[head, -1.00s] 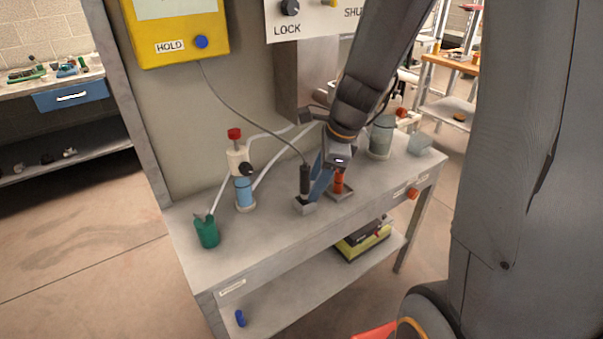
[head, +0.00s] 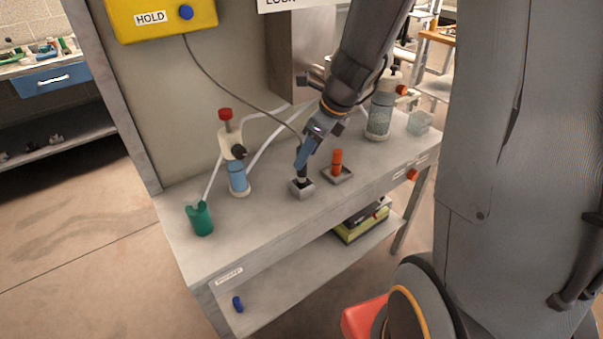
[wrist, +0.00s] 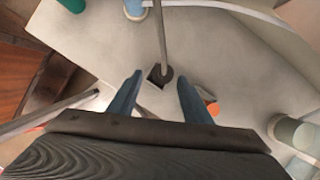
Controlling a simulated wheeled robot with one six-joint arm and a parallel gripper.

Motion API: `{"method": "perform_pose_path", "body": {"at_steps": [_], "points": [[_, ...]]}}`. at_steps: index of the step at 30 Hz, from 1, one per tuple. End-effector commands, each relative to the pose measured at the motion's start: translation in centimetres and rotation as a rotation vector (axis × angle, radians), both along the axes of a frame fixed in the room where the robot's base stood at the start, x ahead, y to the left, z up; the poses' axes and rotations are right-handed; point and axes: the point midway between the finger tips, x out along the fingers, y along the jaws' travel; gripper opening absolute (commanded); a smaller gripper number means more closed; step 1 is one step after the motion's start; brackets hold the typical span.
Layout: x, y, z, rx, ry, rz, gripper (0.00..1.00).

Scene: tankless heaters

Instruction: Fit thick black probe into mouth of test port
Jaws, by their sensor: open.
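The thick black probe (head: 302,174) stands upright in a small grey square holder (head: 302,189) on the bench, with a thin grey cable rising from it to the yellow box. In the wrist view the probe (wrist: 160,75) shows end-on, ahead of and between the blue fingers. My gripper (head: 302,158) is at the probe's upper part, partly hiding it. In the wrist view my gripper (wrist: 158,97) is open with nothing held. A white and blue fitting (head: 235,160) with a black side opening (head: 238,151) stands at left; I cannot tell if this is the test port.
An orange-red probe (head: 337,160) stands in its own holder (head: 338,175), close right of the black probe. A green cup (head: 200,218) and white hoses stand left. A grey canister (head: 380,115) and a clear cup (head: 420,122) stand right. The bench front (head: 255,230) is clear.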

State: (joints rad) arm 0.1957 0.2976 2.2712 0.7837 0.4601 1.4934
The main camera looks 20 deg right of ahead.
Motion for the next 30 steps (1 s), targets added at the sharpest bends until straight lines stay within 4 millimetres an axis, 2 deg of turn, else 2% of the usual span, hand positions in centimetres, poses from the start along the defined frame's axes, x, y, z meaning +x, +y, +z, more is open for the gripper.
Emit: {"method": "perform_pose_path", "body": {"at_steps": [15,24,26,30], "points": [[1.4,1.1,-6.0,0.0,0.002,0.002,0.45],[1.6,1.3,-6.4,-0.001,0.001,0.0,0.45],[1.6,1.3,-6.4,0.0,0.001,0.001,0.38],[1.6,1.3,-6.4,0.0,0.001,0.0,0.14]]}}
